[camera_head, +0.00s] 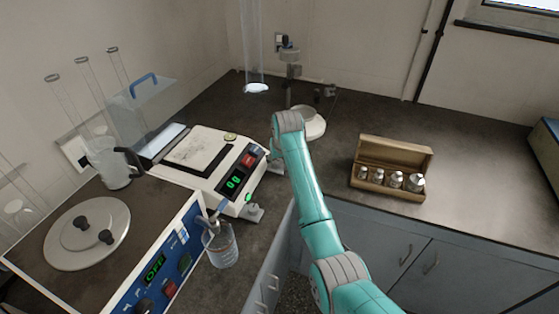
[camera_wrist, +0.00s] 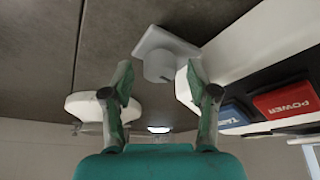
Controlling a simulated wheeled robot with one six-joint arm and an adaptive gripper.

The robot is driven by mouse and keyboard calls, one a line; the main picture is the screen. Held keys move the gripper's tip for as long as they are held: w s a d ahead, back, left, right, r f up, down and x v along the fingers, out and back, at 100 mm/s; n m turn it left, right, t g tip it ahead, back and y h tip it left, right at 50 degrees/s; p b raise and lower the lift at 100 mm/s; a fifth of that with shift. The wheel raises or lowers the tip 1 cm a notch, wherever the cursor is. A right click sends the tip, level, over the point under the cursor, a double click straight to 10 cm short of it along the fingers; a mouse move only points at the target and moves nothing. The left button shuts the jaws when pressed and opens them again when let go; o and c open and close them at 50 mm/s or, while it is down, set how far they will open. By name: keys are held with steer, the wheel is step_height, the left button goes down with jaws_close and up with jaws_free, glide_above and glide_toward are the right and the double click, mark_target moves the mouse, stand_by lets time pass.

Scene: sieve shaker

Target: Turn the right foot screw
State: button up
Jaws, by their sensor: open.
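The white balance (camera_head: 195,160) stands on the dark bench in the head view, its display lit green. Its right foot screw (camera_head: 277,169) sticks out low at the far end of the front panel, partly hidden by my arm. In the wrist view the foot screw (camera_wrist: 160,65) is a pale round knob under a light square tab. My gripper (camera_wrist: 160,88) is open and empty, a finger on either side of the line to the knob. The knob appears just beyond the fingertips. My gripper also shows in the head view (camera_head: 275,150), largely hidden behind my wrist.
The balance's other front foot (camera_head: 254,212) is nearer. The red POWER button (camera_wrist: 287,100) lies right of the fingers. A round white stand base (camera_head: 310,124) is behind my wrist. A wooden weight box (camera_head: 392,168) stands right. A beaker (camera_head: 222,248) is in front.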

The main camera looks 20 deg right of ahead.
steer(key=v, duration=1.2)
steer(key=shift+s, duration=0.1)
